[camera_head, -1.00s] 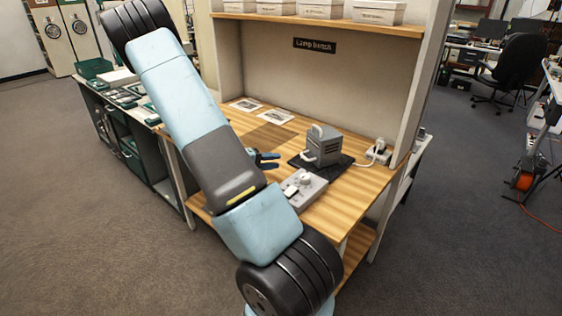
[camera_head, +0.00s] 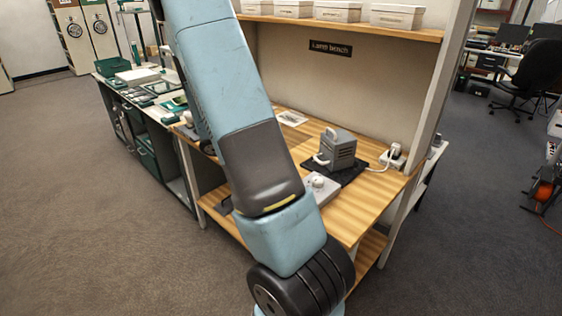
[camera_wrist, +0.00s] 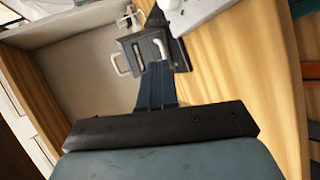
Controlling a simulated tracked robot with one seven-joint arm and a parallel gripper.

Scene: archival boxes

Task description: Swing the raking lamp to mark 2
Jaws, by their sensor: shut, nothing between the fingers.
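A grey boxy unit with pale handles (camera_head: 338,148), which may be the raking lamp, stands on a black mat (camera_head: 349,175) on the wooden bench. It also shows in the wrist view (camera_wrist: 140,60), just beyond my fingers. A pale control box with a round knob (camera_head: 321,187) sits in front of it, partly hidden by my arm; a pale corner shows at the top of the wrist view (camera_wrist: 196,12). My gripper (camera_wrist: 154,68) is shut and empty; in the head view my arm hides it. I cannot make out any numbered marks.
A white plug and socket (camera_head: 393,158) with a cable lie right of the grey unit. A "Lamp bench" sign (camera_head: 330,48) hangs on the back panel. Pale boxes (camera_head: 337,11) line the shelf above. A print (camera_head: 292,118) lies on the bench. The bench's front right is bare.

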